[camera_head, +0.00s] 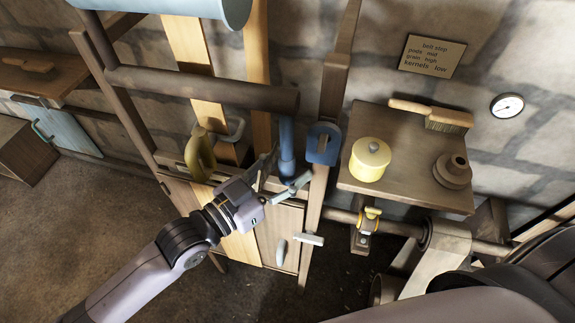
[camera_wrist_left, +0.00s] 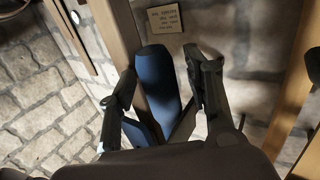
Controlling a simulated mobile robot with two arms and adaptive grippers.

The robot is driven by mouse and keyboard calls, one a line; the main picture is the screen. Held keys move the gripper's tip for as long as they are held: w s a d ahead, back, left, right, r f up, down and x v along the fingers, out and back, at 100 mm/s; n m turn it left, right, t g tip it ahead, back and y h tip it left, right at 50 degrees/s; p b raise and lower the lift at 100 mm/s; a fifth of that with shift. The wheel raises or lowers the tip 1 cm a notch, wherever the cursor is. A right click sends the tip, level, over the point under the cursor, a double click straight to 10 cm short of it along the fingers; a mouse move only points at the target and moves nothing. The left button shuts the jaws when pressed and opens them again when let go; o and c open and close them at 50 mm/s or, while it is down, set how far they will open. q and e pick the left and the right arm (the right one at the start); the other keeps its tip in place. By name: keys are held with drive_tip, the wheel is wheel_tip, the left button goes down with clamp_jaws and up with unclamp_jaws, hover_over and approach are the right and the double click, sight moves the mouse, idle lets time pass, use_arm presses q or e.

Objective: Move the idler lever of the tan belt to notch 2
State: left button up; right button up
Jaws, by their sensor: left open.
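A tan belt (camera_head: 188,50) runs down the wooden frame, and a second tan strip (camera_head: 258,70) runs beside it. A lever with an upright blue handle (camera_head: 287,140) stands in front of the frame, below the dark roller. My left gripper (camera_head: 281,178) is open at the lower part of this handle. In the left wrist view the blue handle (camera_wrist_left: 157,80) stands between the two spread fingers (camera_wrist_left: 163,68); I cannot tell whether they touch it. A curved yellow handle (camera_head: 200,150) is to the left. The lever's base and any notches are hidden or too small to read. My right gripper is out of view.
A blue plate (camera_head: 323,146) is on the post just right of the handle. A shelf (camera_head: 400,130) holds a yellow pot (camera_head: 370,158), a brush (camera_head: 440,116) and a brown pot (camera_head: 453,170). A sign (camera_head: 432,56) and a dial (camera_head: 508,105) are on the wall.

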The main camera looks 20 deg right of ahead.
use_arm(q)
clamp_jaws()
idle(0.6)
